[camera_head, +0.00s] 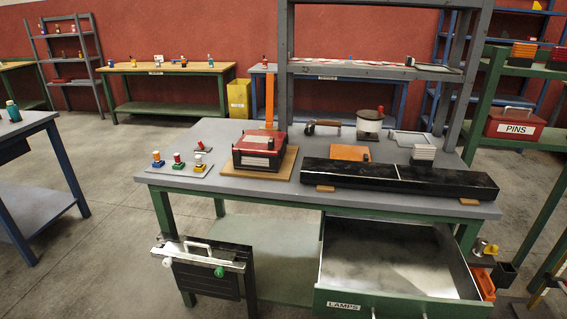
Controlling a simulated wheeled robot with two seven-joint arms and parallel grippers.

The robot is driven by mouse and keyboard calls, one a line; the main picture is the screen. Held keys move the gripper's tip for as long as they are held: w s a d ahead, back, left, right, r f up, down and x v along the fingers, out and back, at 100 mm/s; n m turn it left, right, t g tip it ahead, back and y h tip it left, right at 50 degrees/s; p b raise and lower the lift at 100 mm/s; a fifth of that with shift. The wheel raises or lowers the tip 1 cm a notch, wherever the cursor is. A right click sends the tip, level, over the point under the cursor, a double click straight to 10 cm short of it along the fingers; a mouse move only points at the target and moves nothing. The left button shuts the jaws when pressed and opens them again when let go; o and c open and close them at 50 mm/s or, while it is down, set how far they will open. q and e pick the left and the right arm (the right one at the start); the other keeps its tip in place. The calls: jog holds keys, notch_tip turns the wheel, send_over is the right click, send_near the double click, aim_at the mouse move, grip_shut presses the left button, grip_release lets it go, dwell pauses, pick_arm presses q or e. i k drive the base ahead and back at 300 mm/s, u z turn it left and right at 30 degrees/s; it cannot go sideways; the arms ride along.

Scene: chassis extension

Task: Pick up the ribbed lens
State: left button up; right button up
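I cannot make out a ribbed lens for certain. A pale cylinder (369,124) with a dark top stands at the back of the grey-topped workbench (225,140). A small white ribbed or stacked block (423,153) sits to its right, behind the long black box. Either is too small to identify surely. A drawer (343,305) labelled LAMPS is pulled out at the bench's front; its visible floor looks bare. Neither of my grippers is in view.
A red case (259,148) on a wooden board and a long black box (398,180) fill much of the bench. Small coloured pieces (178,162) stand on a plate at left. A dark panel with a handle (201,261) hangs in front. Floor at left (100,190) is clear.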

aim_at(337, 151)
jog(key=u, duration=0.8)
jog(key=i, duration=1.6)
jog(key=z, duration=0.4)
